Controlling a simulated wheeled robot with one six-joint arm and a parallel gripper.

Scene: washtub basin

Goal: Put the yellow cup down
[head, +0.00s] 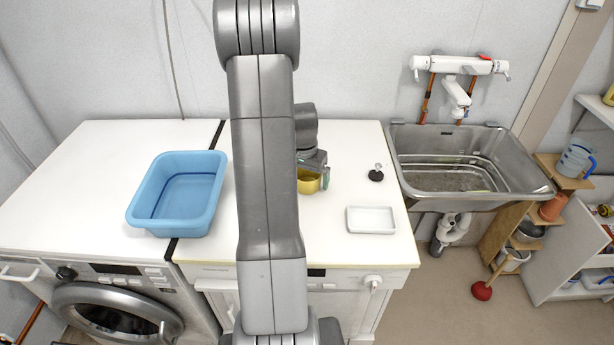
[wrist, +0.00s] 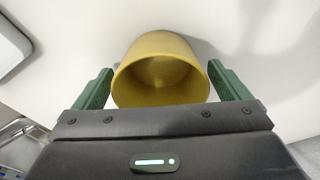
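The yellow cup (head: 308,182) is at the white counter's middle, partly hidden behind my arm in the head view. In the wrist view the cup (wrist: 160,75) sits between the two green fingers, its open mouth facing the camera. In the head view my gripper (head: 318,172) points down over the counter. The cup is at or just above the white surface; I cannot tell if its base touches.
A blue basin (head: 144,212) stands left on the white tops. A white tray (head: 371,220) and a black plug (head: 376,175) lie to the right of the cup. A metal sink (head: 527,180) is further right. Counter between cup and tray is clear.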

